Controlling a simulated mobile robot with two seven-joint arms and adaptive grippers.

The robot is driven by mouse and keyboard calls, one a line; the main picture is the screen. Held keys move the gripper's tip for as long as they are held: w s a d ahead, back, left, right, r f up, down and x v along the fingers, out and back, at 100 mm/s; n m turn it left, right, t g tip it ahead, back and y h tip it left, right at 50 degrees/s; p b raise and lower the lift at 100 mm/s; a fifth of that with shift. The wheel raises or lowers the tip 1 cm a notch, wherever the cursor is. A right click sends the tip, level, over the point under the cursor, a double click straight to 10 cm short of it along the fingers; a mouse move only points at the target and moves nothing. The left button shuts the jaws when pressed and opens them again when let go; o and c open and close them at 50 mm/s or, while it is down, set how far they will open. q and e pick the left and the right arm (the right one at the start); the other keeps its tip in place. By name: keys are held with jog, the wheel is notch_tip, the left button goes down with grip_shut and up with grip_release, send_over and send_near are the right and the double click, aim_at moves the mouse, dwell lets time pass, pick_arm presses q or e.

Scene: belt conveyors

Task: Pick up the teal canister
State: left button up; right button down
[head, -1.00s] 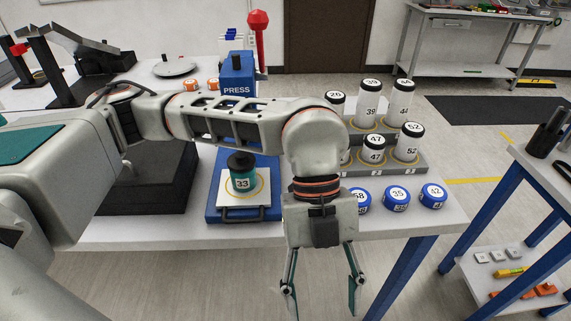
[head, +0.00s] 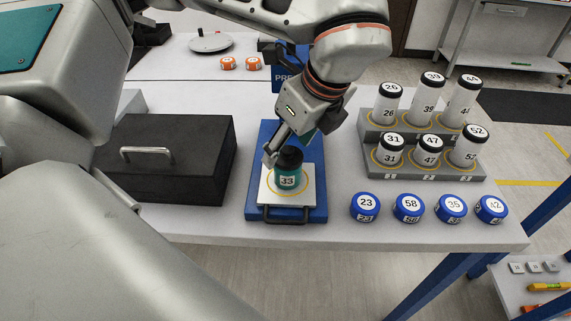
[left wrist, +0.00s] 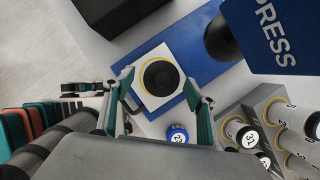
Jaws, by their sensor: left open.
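The teal canister (head: 288,180) with a black lid and the number 33 stands upright on a white plate (head: 304,199) with a yellow ring, on the blue press base (head: 260,190). My left gripper (head: 290,145) is open just above and behind its lid. In the left wrist view my left gripper (left wrist: 160,92) has its two fingers apart on either side of the canister's black lid (left wrist: 160,77). I cannot tell if a finger touches it. The canister's far side is hidden. My right gripper is not in view.
The blue press head (head: 288,75) stands behind, partly hidden by my left arm. A black box (head: 190,185) with a handle lies left. Blue pucks (head: 408,209) and a grey rack (head: 420,171) of white canisters stand right. Orange pucks (head: 228,63) lie behind.

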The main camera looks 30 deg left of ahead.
pick_arm(q)
jog(key=shift+x, duration=1.1)
jog(key=shift+p+x, duration=0.45)
jog(key=shift+x, duration=2.3)
jog(key=shift+w+d, duration=0.15)
jog(key=c, duration=1.2)
